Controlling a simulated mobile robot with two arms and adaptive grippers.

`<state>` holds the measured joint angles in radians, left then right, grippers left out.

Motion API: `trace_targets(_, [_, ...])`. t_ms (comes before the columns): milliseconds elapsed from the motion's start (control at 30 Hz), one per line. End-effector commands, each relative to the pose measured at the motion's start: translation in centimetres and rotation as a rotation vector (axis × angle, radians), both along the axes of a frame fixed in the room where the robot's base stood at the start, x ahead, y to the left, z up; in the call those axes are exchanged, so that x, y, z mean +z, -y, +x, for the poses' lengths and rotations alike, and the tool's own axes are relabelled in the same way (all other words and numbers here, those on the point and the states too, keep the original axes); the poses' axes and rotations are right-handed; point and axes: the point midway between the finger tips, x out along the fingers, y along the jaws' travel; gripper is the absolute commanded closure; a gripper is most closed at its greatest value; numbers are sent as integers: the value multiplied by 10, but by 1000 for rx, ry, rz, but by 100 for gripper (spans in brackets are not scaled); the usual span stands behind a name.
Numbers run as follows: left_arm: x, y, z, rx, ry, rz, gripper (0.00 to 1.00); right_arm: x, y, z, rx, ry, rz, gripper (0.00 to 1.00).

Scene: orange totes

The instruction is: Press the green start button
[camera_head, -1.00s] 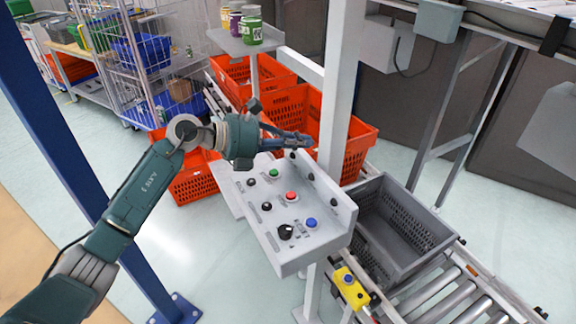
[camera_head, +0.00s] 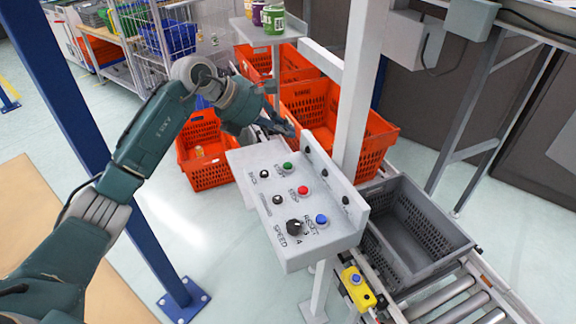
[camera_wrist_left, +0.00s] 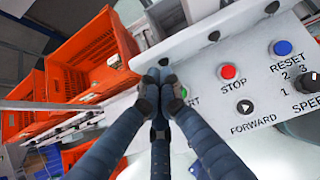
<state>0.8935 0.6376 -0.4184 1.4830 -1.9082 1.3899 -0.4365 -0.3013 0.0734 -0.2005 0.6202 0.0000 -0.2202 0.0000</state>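The green start button (camera_head: 288,166) is on the sloping top of the grey control panel (camera_head: 262,157), near its far end. The red stop button (camera_head: 304,190) and blue reset button (camera_head: 321,219) follow nearer to me. My left gripper (camera_head: 284,127) is just beyond and above the green button in the head view, seemingly apart from it. In the left wrist view its fingertips (camera_wrist_left: 161,88) are together with nothing held between them. My right gripper is not in view.
The panel's raised back plate (camera_head: 335,185) and a white post (camera_head: 357,90) stand close to my left gripper. Orange totes (camera_head: 375,140) lie behind, and a grey tote (camera_head: 400,255) is on the roller conveyor at right. A yellow button box (camera_head: 357,287) is below.

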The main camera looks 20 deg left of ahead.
Motion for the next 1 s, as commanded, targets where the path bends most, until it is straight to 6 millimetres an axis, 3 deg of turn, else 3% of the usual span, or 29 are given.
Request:
trace_targets(500, [-71,0,0,0,0,0,100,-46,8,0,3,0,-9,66])
trace_targets(700, [-81,0,0,-1,-1,0,100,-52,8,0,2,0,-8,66])
trace_targets(1000, [-80,0,0,-1,-1,0,100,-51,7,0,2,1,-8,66])
